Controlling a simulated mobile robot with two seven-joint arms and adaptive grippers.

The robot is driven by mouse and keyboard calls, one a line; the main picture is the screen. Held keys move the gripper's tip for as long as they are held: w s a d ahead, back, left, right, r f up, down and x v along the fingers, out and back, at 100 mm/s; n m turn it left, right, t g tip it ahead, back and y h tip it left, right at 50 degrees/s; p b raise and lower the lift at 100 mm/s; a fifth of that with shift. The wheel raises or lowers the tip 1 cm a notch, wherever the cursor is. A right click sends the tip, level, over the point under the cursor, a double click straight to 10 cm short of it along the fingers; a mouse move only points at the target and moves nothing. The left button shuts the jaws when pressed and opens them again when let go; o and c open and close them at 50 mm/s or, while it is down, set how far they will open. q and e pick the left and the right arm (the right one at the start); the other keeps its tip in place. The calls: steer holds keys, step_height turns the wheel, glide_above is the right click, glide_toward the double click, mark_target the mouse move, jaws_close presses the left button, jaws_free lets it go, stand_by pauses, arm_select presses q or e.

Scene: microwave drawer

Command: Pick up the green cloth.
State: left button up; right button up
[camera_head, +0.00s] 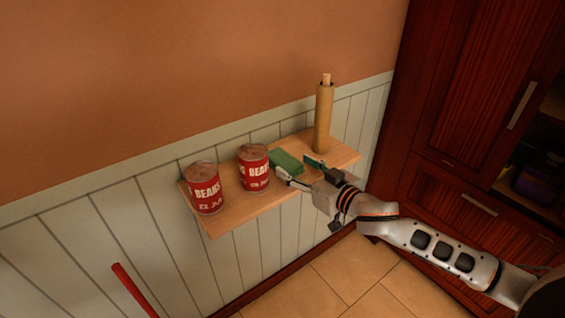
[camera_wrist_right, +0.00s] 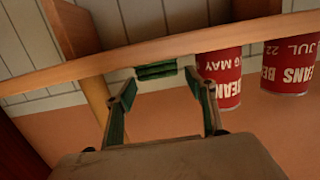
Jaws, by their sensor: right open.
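The green cloth (camera_head: 286,161) lies folded on a wooden wall shelf (camera_head: 240,212), between a bean can and a cardboard roll. It also shows in the right wrist view (camera_wrist_right: 157,71), ahead of the fingers at the shelf edge. My right gripper (camera_head: 297,172) is open and empty, close in front of the cloth at the shelf's front edge. In the right wrist view its two fingers (camera_wrist_right: 160,92) are spread on either side of the cloth's line. Whether they touch the cloth I cannot tell. My left gripper is not in view.
Two red bean cans stand left of the cloth, one near (camera_head: 253,167) and one farther left (camera_head: 205,188). The cardboard roll (camera_head: 323,118) stands upright at the shelf's right. A dark wooden cabinet (camera_head: 460,110) is at the right. A red stick (camera_head: 134,290) shows at lower left.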

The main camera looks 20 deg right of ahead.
mark_target(288, 163)
steer(key=shift+x, duration=3.4)
steer(key=c, duration=0.7)
